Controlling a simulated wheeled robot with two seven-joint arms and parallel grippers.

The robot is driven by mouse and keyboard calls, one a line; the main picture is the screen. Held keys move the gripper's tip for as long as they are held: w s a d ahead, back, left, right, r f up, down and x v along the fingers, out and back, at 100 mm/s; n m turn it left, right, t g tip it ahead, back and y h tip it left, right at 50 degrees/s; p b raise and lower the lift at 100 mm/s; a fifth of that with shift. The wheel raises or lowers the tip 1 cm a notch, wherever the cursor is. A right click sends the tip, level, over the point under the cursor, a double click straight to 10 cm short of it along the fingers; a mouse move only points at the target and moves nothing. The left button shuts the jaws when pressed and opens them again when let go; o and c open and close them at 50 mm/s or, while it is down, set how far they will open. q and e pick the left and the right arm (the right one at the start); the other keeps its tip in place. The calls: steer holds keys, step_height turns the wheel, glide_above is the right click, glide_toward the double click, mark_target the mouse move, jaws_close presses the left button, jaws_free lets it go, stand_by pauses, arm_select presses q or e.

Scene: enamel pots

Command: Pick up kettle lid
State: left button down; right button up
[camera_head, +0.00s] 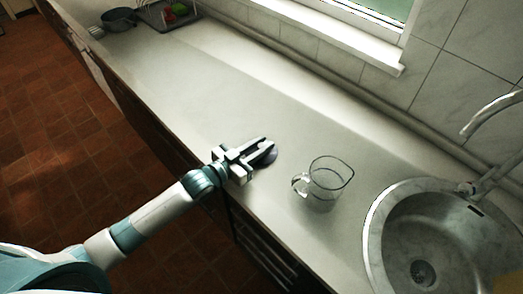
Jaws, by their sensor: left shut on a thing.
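My left gripper (262,148) reaches over the light worktop from the lower left. It is shut on the kettle lid (268,157), a small dark round piece that shows partly beneath and beside the fingers. The fingers hide the rest of the lid. I cannot tell whether the lid touches the worktop or is just above it. My right gripper is not in view.
A clear glass jug (326,184) stands right of my left gripper, its handle toward the gripper. A round steel sink (400,215) with a tap (490,112) is at the right. A dark pot (119,19) and a rack (160,14) stand far left. The worktop (200,85) between is clear.

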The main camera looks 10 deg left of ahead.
arm_select(q)
steer(key=shift+r, duration=0.1)
steer(key=shift+r, duration=0.45)
steer(key=r+b, duration=0.1)
steer(key=r, duration=0.2)
steer(key=shift+s+d+r+b, duration=0.1)
steer(key=shift+d+r+b, duration=0.05)
steer(key=shift+d+b, duration=0.25)
steer(key=s+d+r+b, duration=0.2)
steer(key=d+r, duration=0.4)
steer(key=d, duration=0.4)
steer(key=shift+s+d+r, duration=0.15)
steer(key=shift+s+r, duration=0.2)
steer(key=shift+s, duration=0.5)
